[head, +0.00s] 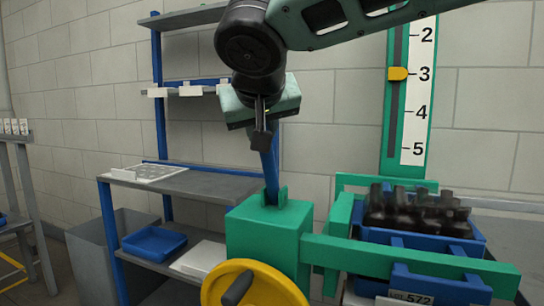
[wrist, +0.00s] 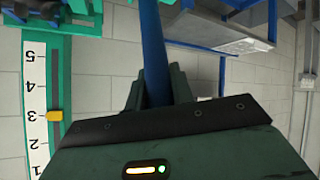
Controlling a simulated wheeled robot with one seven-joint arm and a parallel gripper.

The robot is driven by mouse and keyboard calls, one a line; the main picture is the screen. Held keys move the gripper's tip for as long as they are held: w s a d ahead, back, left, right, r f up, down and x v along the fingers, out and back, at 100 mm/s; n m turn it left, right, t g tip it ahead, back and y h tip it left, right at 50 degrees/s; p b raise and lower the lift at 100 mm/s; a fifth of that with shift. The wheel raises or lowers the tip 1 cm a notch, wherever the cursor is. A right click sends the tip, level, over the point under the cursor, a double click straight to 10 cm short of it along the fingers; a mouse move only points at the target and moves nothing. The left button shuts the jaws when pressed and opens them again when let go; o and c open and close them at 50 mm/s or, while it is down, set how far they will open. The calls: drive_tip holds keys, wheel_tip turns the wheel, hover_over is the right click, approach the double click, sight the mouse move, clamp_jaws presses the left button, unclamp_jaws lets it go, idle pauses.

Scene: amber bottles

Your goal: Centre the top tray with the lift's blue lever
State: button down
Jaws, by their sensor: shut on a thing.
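The lift is a green box (head: 265,235) with a blue lever (head: 270,172) rising from its top, tilted slightly left. My gripper (head: 262,132) is shut on the lever's upper part. In the wrist view the lever (wrist: 153,50) runs between the two dark fingers of my gripper (wrist: 155,92). The top tray (head: 410,240) is blue, holds several dark bottles (head: 418,210), and sits between green lift arms at the right. A green bar crosses in front of it. A yellow pointer (head: 398,74) on the upright scale (head: 417,110) stands at about 3; it also shows in the wrist view (wrist: 55,115).
A yellow handwheel (head: 255,285) is on the green box's front. A blue-post shelf (head: 190,183) stands behind at the left, with a blue bin (head: 152,243) on its lower level. A grey block wall is behind. A label reading 572 (head: 410,297) shows below the bar.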

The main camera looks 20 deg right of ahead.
drive_tip(key=shift+s+a+f+n+t+h+b, duration=0.2)
drive_tip(key=shift+s+a+f+t+h+b, duration=0.4)
drive_tip(key=shift+b, duration=2.15)
drive_tip(key=shift+s+a+f+n+t+h+b, duration=0.25)
drive_tip(key=shift+s+a+f+t+b, duration=0.6)
drive_tip(key=shift+b, duration=1.9)
drive_tip(key=shift+s+d+r, duration=0.1)
drive_tip(key=shift+s+d, duration=0.05)
drive_tip(key=shift+s, duration=0.15)
drive_tip(key=c, duration=1.2)
unclamp_jaws()
drive_tip(key=shift+r, duration=0.1)
drive_tip(key=p+v, duration=0.2)
drive_tip(key=v, duration=1.5)
drive_tip(key=shift+s, duration=0.25)
